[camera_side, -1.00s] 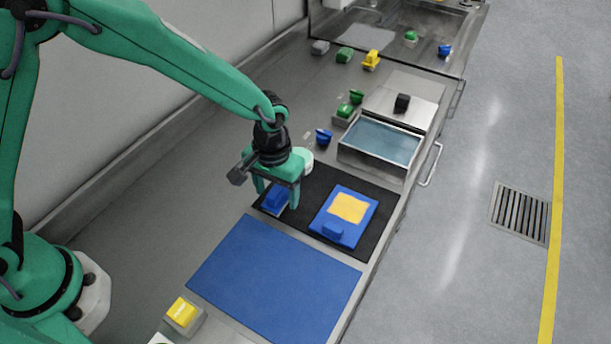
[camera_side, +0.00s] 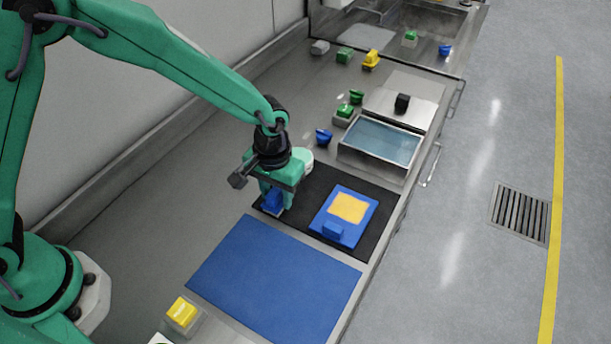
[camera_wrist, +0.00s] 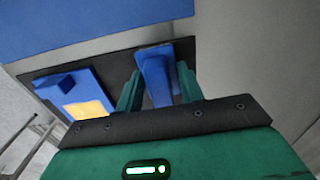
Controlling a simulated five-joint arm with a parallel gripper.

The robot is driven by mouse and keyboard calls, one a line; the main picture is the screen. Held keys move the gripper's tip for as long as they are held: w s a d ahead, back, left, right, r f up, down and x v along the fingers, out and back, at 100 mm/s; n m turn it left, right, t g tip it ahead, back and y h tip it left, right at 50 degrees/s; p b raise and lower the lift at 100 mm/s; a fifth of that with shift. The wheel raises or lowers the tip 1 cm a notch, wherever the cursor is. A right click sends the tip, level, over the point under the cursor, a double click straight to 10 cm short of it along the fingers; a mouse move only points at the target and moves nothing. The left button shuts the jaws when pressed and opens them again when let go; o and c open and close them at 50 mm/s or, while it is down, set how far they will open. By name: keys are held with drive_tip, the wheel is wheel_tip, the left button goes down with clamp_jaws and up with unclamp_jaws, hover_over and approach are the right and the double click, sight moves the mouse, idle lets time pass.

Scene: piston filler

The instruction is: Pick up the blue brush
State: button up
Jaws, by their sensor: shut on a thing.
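The blue brush (camera_side: 273,201) sits at the left end of the black mat (camera_side: 297,215) in the side view, partly hidden by my gripper. In the wrist view the blue brush (camera_wrist: 157,77) is a blue block with a raised grip, between the two green fingers. My gripper (camera_side: 272,194) points down and is shut on the brush's grip. It also shows in the wrist view (camera_wrist: 158,88). The brush appears still at mat level; I cannot tell whether it touches the mat.
A blue board with a yellow patch (camera_side: 348,208) and a blue block on it lies right of the brush. A large blue mat (camera_side: 275,280) lies in front. Behind are a basin of water (camera_side: 382,142), a small blue object (camera_side: 323,136) and several green and yellow items.

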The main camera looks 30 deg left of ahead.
sight(277, 190)
drive_tip(key=shift+r, duration=0.15)
drive_tip(key=shift+r, duration=0.45)
wheel_tip(277, 190, up, 3)
drive_tip(key=shift+d+r, duration=0.1)
drive_tip(key=shift+r, duration=0.05)
drive_tip(key=s+d+r, duration=0.5)
drive_tip(key=s+r, duration=0.1)
drive_tip(key=s, duration=0.4)
drive_tip(key=shift+d+r, duration=0.3)
drive_tip(key=shift+d, duration=0.1)
